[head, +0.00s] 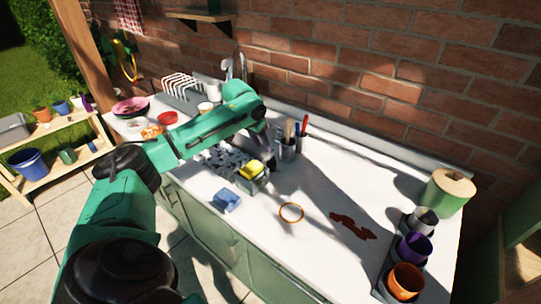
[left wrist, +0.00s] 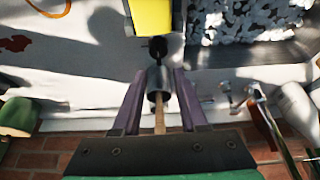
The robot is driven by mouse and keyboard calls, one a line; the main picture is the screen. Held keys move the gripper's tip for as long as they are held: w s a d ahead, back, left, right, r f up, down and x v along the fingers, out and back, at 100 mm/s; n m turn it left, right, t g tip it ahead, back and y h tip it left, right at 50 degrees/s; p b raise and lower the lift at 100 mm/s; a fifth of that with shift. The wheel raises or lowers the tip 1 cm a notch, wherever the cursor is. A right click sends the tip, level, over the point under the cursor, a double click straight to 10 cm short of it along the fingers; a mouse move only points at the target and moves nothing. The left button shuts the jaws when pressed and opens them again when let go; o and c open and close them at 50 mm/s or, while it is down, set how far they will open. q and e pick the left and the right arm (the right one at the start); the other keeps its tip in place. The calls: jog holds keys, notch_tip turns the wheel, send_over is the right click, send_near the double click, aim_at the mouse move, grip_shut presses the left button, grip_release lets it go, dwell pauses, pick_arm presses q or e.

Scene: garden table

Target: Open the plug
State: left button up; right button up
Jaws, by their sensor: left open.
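The sink basin (head: 218,157) is filled with grey-and-white mottled patches, perhaps foam, and shows in the left wrist view (left wrist: 262,53) at the upper right. I cannot make out the plug. My left gripper (head: 267,161) is at the sink's right end, near the yellow sponge (head: 251,169). In the left wrist view my left gripper (left wrist: 159,72) is open. A small grey metal cylinder (left wrist: 157,78) with a black end and a wooden stick appears between its fingers; I cannot tell whether they touch. My right gripper is not in view.
A utensil cup (head: 287,149) stands just right of the gripper. A blue sponge (head: 228,200), an orange ring (head: 291,212) and a red-brown stain (head: 353,225) lie on the white counter. The brick wall (head: 400,90) bounds the back.

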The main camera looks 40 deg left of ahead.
aim_at(271, 159)
pick_arm(q)
jog(key=x, duration=0.5)
jog(key=p+x, duration=0.1)
jog(key=x, duration=0.2)
jog(key=shift+w+d+f, duration=0.1)
jog(key=shift+w+d, duration=0.1)
jog(key=shift+w, duration=0.3)
jog(key=shift+a+f, duration=0.1)
jog(key=shift+f, duration=0.25)
jog(key=shift+s, duration=0.1)
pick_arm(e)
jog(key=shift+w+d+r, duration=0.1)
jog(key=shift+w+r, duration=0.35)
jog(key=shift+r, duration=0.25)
pick_arm(q)
grip_shut()
